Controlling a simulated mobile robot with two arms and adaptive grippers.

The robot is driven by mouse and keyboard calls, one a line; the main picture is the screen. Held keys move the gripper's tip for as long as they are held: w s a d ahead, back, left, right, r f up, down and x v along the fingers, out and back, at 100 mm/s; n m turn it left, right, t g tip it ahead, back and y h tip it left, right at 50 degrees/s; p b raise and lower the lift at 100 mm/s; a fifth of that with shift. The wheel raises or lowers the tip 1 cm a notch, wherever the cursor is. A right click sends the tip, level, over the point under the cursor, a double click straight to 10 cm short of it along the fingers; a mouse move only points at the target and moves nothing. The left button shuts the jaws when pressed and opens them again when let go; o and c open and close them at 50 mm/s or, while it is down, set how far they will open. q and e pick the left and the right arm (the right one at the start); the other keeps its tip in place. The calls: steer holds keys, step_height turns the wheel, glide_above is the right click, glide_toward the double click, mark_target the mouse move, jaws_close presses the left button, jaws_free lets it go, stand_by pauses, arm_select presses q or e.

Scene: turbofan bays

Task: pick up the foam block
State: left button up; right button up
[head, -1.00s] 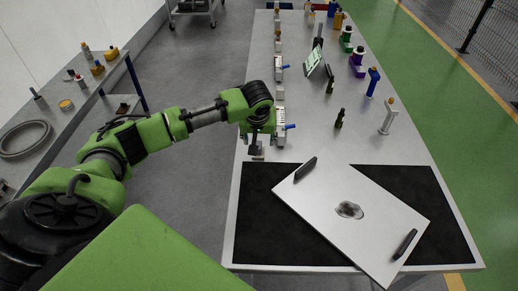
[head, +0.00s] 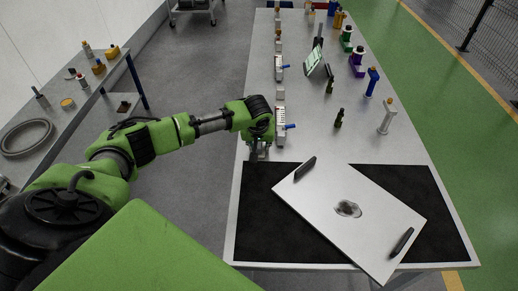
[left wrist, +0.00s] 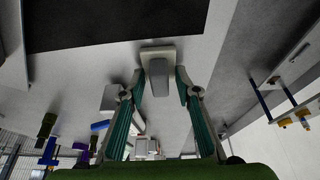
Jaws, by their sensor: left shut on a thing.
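The foam block appears to be the grey block (left wrist: 158,70) between the fingertips in the left wrist view. A wider pale piece shows just behind it, and I cannot tell whether it is part of the block. My left gripper (left wrist: 160,88) is shut on the block, one finger on each side. In the head view my left gripper (head: 260,151) is low over the left edge of the table, just behind the black mat. The block is mostly hidden by the gripper there. My right gripper is not in view.
A white panel (head: 330,233) with two black handles lies askew on the black mat (head: 262,225). Bottles and a tablet (head: 314,62) stand farther back. The table's centre is fairly clear.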

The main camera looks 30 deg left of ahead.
arm_select(q)
steer(key=shift+a+r+b, duration=0.1)
steer(key=shift+r+b, duration=0.3)
steer(key=shift+r, duration=0.1)
steer(key=s+d+r+b, duration=0.3)
steer(key=s+d+r, duration=0.1)
steer(key=s+r, duration=0.8)
steer(key=shift+s+b, duration=0.35)
steer(key=shift+s, duration=0.35)
steer(key=shift+d, duration=0.1)
